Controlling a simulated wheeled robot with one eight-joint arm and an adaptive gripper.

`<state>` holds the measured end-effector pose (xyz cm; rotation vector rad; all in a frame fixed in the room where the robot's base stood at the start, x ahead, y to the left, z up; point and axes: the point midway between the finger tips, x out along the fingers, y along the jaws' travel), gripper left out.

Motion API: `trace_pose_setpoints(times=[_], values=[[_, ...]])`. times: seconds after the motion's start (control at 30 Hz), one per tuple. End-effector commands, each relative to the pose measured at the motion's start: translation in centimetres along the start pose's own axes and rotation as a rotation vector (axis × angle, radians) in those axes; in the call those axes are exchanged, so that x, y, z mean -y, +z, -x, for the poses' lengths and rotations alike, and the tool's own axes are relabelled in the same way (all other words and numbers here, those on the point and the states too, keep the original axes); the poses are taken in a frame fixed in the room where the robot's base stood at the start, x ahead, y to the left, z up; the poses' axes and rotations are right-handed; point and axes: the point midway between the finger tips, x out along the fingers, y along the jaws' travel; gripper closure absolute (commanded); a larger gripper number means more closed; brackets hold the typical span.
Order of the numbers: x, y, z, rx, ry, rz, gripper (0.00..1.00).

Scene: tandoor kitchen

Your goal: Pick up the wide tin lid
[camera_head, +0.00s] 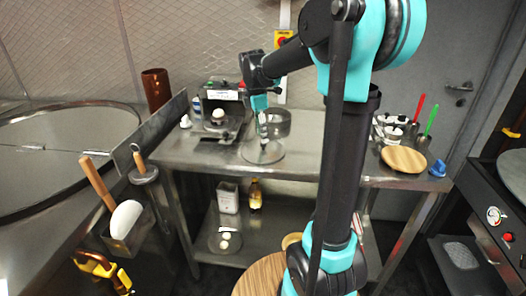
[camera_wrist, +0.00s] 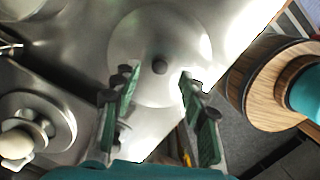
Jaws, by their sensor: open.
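The wide tin lid (camera_head: 262,152) is a thin, pale metal disc lying flat on the steel table. In the wrist view the lid (camera_wrist: 160,30) is below my gripper, with a small dark round knob (camera_wrist: 160,67) at its centre. My gripper (camera_head: 263,138) points down over the lid. In the wrist view my gripper (camera_wrist: 158,78) is open and empty, with its green-padded fingers on either side of the knob. I cannot tell the exact height of the fingertips above the lid.
A metal pot (camera_head: 275,122) stands just behind the lid. A scale with a white ball (camera_head: 218,115) is to the left. A round wooden board (camera_head: 404,159) and utensil holders are at the right. The table (camera_head: 315,165) is clear between lid and board.

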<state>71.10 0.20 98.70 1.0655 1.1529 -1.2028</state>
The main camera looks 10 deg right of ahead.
Motion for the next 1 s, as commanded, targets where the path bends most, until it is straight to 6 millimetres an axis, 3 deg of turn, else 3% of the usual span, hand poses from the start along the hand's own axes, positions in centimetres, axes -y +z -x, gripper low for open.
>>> trace_pose_setpoints(times=[0.23,0.53,0.9,1.0], values=[[0.1,-0.3,-3.2,0.0,0.0,0.0,0.57],[0.1,-0.3,-3.7,0.0,0.0,0.0,0.57],[0.1,-0.3,-3.7,0.0,0.0,0.0,1.0],[0.1,-0.3,-3.6,0.0,0.0,0.0,1.0]])
